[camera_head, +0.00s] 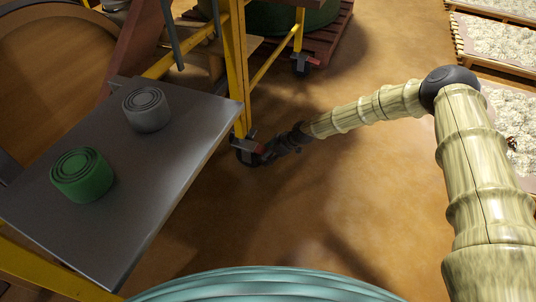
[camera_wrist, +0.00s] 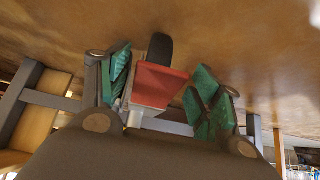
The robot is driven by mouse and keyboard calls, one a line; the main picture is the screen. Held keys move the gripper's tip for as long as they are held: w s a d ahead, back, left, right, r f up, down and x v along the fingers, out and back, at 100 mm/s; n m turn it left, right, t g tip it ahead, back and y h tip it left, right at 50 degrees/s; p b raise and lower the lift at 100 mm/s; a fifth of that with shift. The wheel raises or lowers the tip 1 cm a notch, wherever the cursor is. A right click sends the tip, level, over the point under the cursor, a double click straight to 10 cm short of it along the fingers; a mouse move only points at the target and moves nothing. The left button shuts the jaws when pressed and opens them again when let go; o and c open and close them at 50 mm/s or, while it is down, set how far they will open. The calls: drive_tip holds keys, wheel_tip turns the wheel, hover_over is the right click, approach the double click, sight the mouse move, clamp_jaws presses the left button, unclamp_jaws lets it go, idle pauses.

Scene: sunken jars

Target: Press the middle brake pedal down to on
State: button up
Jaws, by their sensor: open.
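A red brake pedal (camera_head: 246,146) sits on the caster at the foot of the yellow frame's near post. In the wrist view a red pedal (camera_wrist: 162,82) shows between my finger pads, in front of a dark wheel (camera_wrist: 159,48). My gripper (camera_head: 277,151) is low over the floor, just right of that caster. In the wrist view my gripper (camera_wrist: 164,88) is open, with green pads on either side of the pedal. I cannot tell whether they touch it. Another red pedal (camera_head: 307,60) is on a caster farther back. A third pedal does not show.
A red-brown pallet (camera_head: 325,35) stands behind. Pale trays (camera_head: 500,50) line the right. The brown floor (camera_head: 370,185) between is clear.

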drive_tip(key=v, duration=1.1)
drive_tip(key=shift+d+r, duration=0.2)
drive_tip(key=shift+r, duration=0.15)
drive_tip(key=shift+s, duration=0.1)
drive_tip(key=s+f+m+g+h+p, duration=0.1)
drive_tip(key=s+f+m+p, duration=0.2)
drive_tip(key=s, duration=1)
drive_tip(key=s+f+m+g+h+p, duration=0.1)
drive_tip(key=s+f+m, duration=0.4)
drive_tip(key=s, duration=0.8)
drive_tip(key=s+d+r+m+h+p, duration=0.2)
drive_tip(key=s+d+m+h, duration=0.1)
drive_tip(key=s+d, duration=0.75)
drive_tip(key=s+d+r+m+h+p, duration=0.1)
drive_tip(key=s+d+r+m+h, duration=0.15)
drive_tip(key=s+d, duration=0.8)
wheel_tip(320, 180, up, 38)
drive_tip(key=s+a+p, duration=0.2)
drive_tip(key=p, duration=3.6)
drive_tip(key=shift+a+m+g, duration=0.2)
drive_tip(key=shift+m+g, duration=0.1)
drive_tip(key=shift+m, duration=0.15)
